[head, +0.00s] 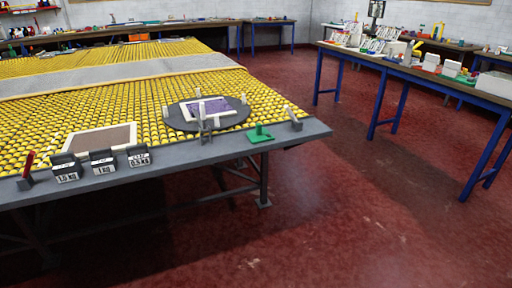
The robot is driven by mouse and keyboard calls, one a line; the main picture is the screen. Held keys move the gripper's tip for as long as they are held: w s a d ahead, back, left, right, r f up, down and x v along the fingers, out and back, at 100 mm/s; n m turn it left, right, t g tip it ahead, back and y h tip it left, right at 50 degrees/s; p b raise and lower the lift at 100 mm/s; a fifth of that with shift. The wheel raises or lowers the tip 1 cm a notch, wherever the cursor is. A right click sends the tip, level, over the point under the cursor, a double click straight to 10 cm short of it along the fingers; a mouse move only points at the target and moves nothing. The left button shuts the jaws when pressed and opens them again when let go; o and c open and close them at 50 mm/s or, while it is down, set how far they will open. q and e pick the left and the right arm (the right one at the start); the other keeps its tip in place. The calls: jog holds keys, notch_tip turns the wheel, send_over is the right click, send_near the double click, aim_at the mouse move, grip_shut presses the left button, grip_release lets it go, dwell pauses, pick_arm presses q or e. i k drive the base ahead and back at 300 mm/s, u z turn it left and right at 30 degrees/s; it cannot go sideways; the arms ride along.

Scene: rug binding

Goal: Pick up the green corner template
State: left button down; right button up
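The green corner template (260,134) appears to be the small green piece on the grey front edge of the roller table (190,160), near its right corner. It has a flat base with a short upright part. It stands apart from the round dark turntable (176,122) behind it. Neither of my grippers is in the head view.
Three black-and-white labelled blocks (102,161) and a red tool (27,165) sit along the front edge. A brown panel with a pale border (100,139) lies on the yellow rollers. A blue-legged bench (420,70) stands at right. Red floor between is clear.

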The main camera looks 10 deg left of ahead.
aim_at(260, 135)
jog(key=u, duration=0.85)
jog(key=i, duration=1.2)
jog(key=z, duration=0.35)
